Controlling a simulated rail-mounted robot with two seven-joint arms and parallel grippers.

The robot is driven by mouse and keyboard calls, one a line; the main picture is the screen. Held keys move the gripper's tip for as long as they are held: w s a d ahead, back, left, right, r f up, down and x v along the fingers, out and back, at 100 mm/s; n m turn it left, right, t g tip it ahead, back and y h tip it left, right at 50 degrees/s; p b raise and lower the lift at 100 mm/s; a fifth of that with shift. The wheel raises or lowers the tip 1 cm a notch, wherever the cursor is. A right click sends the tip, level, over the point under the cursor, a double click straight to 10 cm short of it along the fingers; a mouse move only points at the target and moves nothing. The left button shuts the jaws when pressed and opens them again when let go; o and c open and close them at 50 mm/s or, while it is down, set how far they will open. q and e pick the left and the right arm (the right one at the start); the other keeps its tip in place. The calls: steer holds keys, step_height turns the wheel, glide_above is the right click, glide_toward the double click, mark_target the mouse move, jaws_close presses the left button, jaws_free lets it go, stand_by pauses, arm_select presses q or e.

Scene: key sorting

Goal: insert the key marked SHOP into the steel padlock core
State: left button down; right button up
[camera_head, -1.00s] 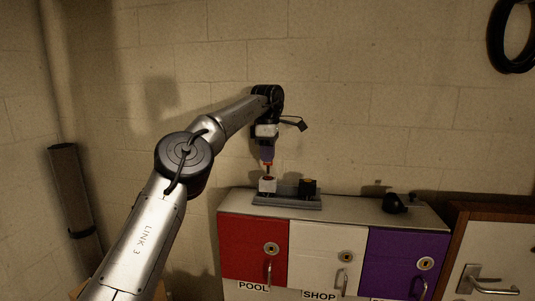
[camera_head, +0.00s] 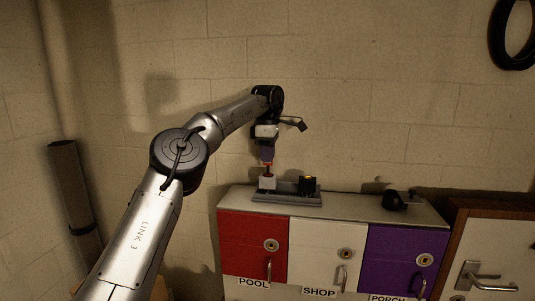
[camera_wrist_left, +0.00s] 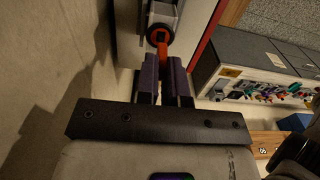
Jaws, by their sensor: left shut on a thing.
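My left gripper (camera_head: 267,160) is shut on an orange-red key (camera_wrist_left: 163,48) and points down over the light grey lock block (camera_head: 267,183), on the left of a grey stand (camera_head: 287,198). In the left wrist view the purple-grey fingers (camera_wrist_left: 163,80) pinch the key. Its far end meets a round dark ring (camera_wrist_left: 159,35) on the lock; I cannot tell how deep it sits. No marking on the key is readable. A dark lock block (camera_head: 308,186) with a yellow top stands to the right. My right gripper is out of view.
The stand is on a cabinet top (camera_head: 355,205) above red, white and purple doors labelled POOL, SHOP and PORCH. A black object (camera_head: 394,200) lies farther right on the top. The wrist view shows a board with several coloured keys (camera_wrist_left: 265,93).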

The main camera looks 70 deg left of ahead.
mark_target(268, 164)
arm_select(q)
steer(key=shift+f+b, duration=0.5)
steer(key=shift+f, duration=0.9)
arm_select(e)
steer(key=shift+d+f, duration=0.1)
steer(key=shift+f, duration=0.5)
arm_select(q)
steer(key=c, duration=1.2)
jaws_free()
steer(key=shift+o, duration=0.2)
steer(key=shift+r, duration=0.1)
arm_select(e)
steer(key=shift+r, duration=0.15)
